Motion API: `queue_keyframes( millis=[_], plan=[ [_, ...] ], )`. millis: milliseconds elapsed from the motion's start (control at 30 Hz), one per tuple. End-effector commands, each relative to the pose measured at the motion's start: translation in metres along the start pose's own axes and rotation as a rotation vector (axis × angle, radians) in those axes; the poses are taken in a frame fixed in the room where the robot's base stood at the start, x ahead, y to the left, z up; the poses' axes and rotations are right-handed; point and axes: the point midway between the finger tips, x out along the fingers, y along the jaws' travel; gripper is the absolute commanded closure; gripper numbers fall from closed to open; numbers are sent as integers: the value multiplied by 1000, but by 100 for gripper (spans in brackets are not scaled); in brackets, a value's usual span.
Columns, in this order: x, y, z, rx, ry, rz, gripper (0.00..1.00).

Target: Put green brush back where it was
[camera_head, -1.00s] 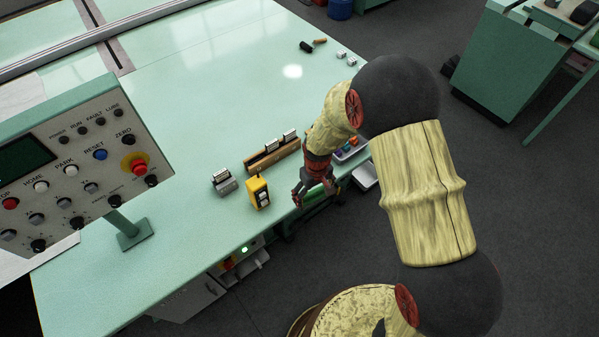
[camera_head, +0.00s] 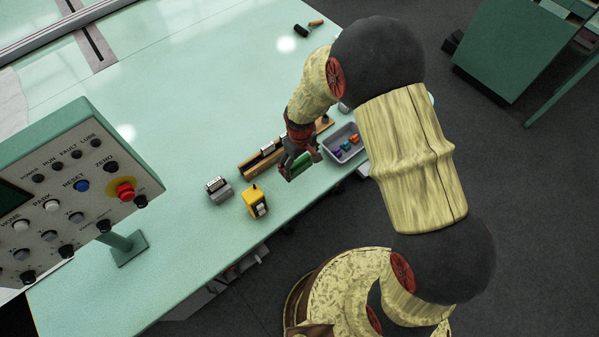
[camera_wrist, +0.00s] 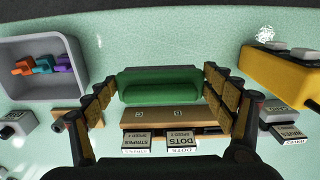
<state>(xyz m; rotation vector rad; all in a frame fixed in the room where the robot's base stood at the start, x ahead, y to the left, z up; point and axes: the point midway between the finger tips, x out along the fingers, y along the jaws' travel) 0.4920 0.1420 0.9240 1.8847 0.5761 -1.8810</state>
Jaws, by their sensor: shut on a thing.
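The green brush (camera_head: 301,166) is a green block-like piece. In the wrist view the green brush (camera_wrist: 160,86) lies crosswise between the two fingers of my gripper (camera_wrist: 160,76). In the head view my gripper (camera_head: 298,160) points down near the front edge of the table, shut on the brush, beside a wooden rack (camera_head: 250,167). In the wrist view the wooden rack (camera_wrist: 145,117) shows just below the brush, with cards labelled DOTS and STRIPES. The gap between brush and table is hard to judge.
A grey tray (camera_head: 333,153) with small coloured pieces stands right of my gripper. A yellow-black device (camera_head: 254,200) and a grey holder (camera_head: 219,190) stand to its left. A control panel (camera_head: 70,195) rises at left. The table (camera_head: 190,105) beyond is largely clear.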

Motion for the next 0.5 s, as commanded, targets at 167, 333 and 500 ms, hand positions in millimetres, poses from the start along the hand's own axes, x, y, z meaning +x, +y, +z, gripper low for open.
queue_keyframes(
  millis=[167,333,500],
  plan=[
    [33,0,0,0,-2,0,45],
    [47,0,0,0,-1,0,45],
    [70,0,0,0,-2,0,45]
  ],
)
